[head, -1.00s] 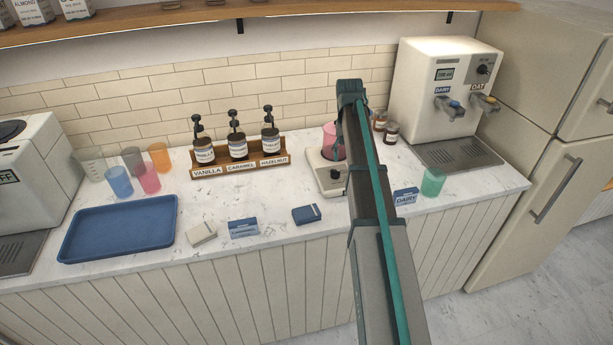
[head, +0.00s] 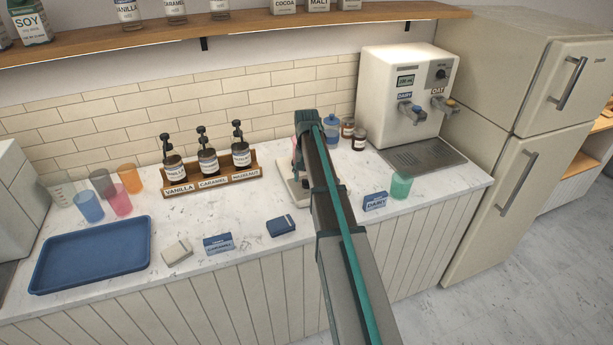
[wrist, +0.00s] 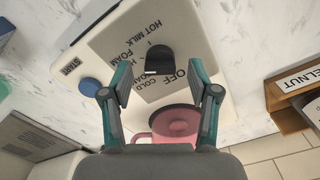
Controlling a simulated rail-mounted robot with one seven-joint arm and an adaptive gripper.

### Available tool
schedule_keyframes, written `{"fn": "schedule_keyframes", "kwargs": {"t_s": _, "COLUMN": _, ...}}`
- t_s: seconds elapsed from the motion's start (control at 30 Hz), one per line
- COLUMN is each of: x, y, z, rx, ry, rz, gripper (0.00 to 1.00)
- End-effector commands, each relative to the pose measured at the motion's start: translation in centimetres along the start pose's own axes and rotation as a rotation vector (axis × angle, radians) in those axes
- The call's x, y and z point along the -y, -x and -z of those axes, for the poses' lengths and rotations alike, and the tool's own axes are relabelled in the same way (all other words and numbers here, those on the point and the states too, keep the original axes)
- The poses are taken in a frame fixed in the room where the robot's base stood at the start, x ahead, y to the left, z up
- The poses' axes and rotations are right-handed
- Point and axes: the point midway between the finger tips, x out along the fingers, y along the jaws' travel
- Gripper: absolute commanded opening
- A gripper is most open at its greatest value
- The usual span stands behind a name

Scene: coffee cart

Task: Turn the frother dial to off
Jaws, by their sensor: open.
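The frother's white base (wrist: 218,118) fills the middle of the wrist view. Its black dial (wrist: 160,58) sits on a grey panel lettered HOT MILK, FOAM, COLD FOAM and OFF, with OFF to the dial's right. I cannot tell which word the dial points to. A blue START button (wrist: 89,86) is at the left. The pink jug (wrist: 178,122) stands behind the dial, partly hidden by my gripper. My gripper (wrist: 160,78) is open, one finger on each side of the dial, with gaps showing. In the head view my arm covers most of the frother (head: 291,193).
The syrup rack (head: 215,182) stands left of the frother. Small jars (head: 359,140) and the milk dispenser (head: 405,95) stand to the right. Boxes (head: 281,226) and a DAIRY carton (head: 375,202) lie near the front edge. A blue tray (head: 90,255) is at left.

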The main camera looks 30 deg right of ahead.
Motion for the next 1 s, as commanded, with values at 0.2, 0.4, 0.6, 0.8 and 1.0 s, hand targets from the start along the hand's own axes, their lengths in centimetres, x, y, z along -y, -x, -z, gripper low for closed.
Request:
{"fn": "schedule_keyframes", "kwargs": {"t_s": 0.2, "x": -0.01, "y": -0.85, "z": -0.03, "rx": 0.001, "ry": 0.0, "rz": 0.0, "gripper": 0.6}}
{"fn": "schedule_keyframes", "kwargs": {"t_s": 0.4, "x": 0.0, "y": -0.89, "z": -0.02, "rx": 0.0, "ry": 0.0, "rz": 0.0, "gripper": 0.6}}
{"fn": "schedule_keyframes", "kwargs": {"t_s": 0.6, "x": -0.01, "y": -0.87, "z": -0.02, "rx": 0.0, "ry": 0.0, "rz": 0.0, "gripper": 0.3}}
{"fn": "schedule_keyframes", "kwargs": {"t_s": 0.8, "x": -0.01, "y": -0.88, "z": -0.03, "rx": 0.001, "ry": 0.0, "rz": 0.0, "gripper": 0.0}}
{"fn": "schedule_keyframes", "kwargs": {"t_s": 1.0, "x": -0.01, "y": -0.91, "z": -0.03, "rx": 0.001, "ry": 0.013, "rz": 0.0, "gripper": 0.0}}
